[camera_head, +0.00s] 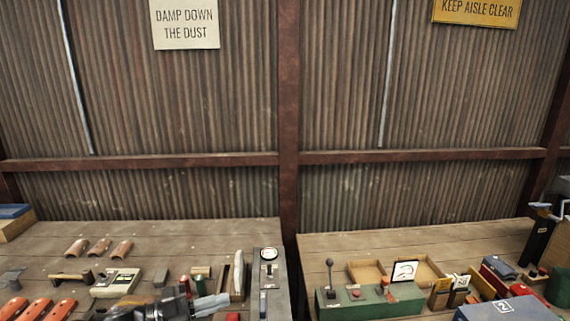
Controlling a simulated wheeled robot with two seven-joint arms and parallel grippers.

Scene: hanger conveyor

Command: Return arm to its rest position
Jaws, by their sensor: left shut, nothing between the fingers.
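My left gripper (219,302) shows at the bottom of the view, left of centre, low over the front of the left bench (190,235). Its pale grey fingers point right and are shut, with nothing seen between them. My left wrist comes in dark from the bottom edge. My right gripper is not in view.
The grey panel with a gauge (268,272) stands at the left bench's right end. Several tiles, tools and blocks lie left of it. A gap separates the right bench (400,242), which holds a green lever box (350,302) and a wooden tray (366,271). A corrugated wall (180,110) stands behind.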

